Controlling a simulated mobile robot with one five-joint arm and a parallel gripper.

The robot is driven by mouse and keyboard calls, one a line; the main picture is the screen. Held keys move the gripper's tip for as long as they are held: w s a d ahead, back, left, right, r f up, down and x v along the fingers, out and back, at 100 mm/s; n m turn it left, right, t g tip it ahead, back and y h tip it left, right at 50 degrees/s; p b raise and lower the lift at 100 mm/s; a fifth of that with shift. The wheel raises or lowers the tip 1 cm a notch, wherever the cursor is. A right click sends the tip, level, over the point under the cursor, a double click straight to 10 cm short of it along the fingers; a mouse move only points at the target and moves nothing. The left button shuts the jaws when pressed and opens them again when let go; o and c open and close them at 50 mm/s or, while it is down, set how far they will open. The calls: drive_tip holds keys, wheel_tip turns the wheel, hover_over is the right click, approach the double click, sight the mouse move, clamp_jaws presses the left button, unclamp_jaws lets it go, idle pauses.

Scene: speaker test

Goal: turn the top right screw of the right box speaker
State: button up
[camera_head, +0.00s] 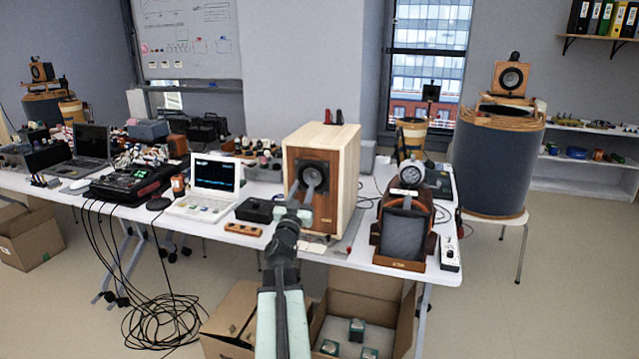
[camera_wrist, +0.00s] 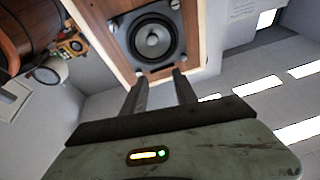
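The wooden box speaker (camera_head: 335,160) stands on the table in the middle of the head view, with a dark square driver plate on its front. My gripper (camera_head: 303,188) is in front of the speaker. In the wrist view my gripper (camera_wrist: 159,76) has two fingers apart with nothing between them. Their tips appear near the plate's lower edge, close to two screws there. I cannot tell whether they touch. In the head view the gripper hides part of the plate.
A round-topped device (camera_head: 405,215) stands right of the speaker. A small oscilloscope (camera_head: 213,180) and a black tray (camera_head: 257,209) stand to its left. A cardboard box (camera_head: 365,300) lies below the table's front edge. Cables (camera_head: 165,318) are coiled on the floor.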

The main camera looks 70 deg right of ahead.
drive_tip(key=m+g, duration=0.2)
approach(325, 166)
drive_tip(key=shift+h, duration=0.3)
drive_tip(key=p+x, duration=0.1)
drive_tip(key=x, duration=0.2)
drive_tip(key=p+x, duration=0.2)
drive_tip(key=x, duration=0.2)
drive_tip(key=shift+s+d+f, duration=0.1)
drive_tip(key=shift+d+f, duration=0.1)
drive_tip(key=shift+d, duration=0.3)
clamp_jaws()
drive_tip(key=shift+a+f, duration=0.1)
drive_tip(key=shift+a, duration=0.3)
drive_tip(key=shift+d+g, duration=0.3)
